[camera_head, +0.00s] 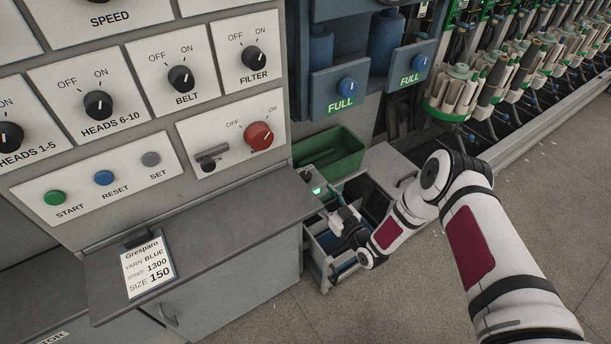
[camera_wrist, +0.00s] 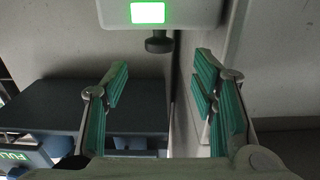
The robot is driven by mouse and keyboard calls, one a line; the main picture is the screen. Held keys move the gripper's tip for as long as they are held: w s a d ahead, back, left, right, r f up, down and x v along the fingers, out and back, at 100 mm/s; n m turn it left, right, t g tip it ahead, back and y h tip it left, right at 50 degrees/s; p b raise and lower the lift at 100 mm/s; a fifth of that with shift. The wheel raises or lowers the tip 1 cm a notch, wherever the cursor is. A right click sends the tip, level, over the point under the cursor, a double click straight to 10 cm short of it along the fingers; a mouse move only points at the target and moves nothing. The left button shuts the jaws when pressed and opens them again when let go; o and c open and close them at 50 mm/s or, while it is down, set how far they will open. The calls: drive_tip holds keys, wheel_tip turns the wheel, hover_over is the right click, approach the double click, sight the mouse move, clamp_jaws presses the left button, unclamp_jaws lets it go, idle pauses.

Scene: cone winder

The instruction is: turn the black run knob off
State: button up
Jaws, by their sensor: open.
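A black knob (camera_wrist: 159,43) sticks out below a pale box (camera_wrist: 200,12) with a lit green window in the wrist view. I see no readable run label on it. The green light (camera_head: 316,190) also shows in the head view, beside the low drawer unit. My gripper (camera_wrist: 163,80) is open, its green-padded fingers spread to the left and right, with nothing between them. The knob lies ahead of the fingertips, roughly midway between them and apart from both. In the head view my gripper (camera_head: 343,224) is small and partly hidden by the arm's end.
The grey control panel carries other black knobs, such as FILTER (camera_head: 254,59) and BELT (camera_head: 181,78), and a red knob (camera_head: 259,136). A green bin (camera_head: 329,154) and an open drawer (camera_head: 322,243) are close to my gripper. Clear floor lies at right.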

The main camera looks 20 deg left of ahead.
sight(309, 179)
drive_tip(key=x, duration=1)
drive_tip(key=shift+b, duration=0.4)
drive_tip(key=c, duration=1.2)
drive_tip(key=shift+o, duration=0.2)
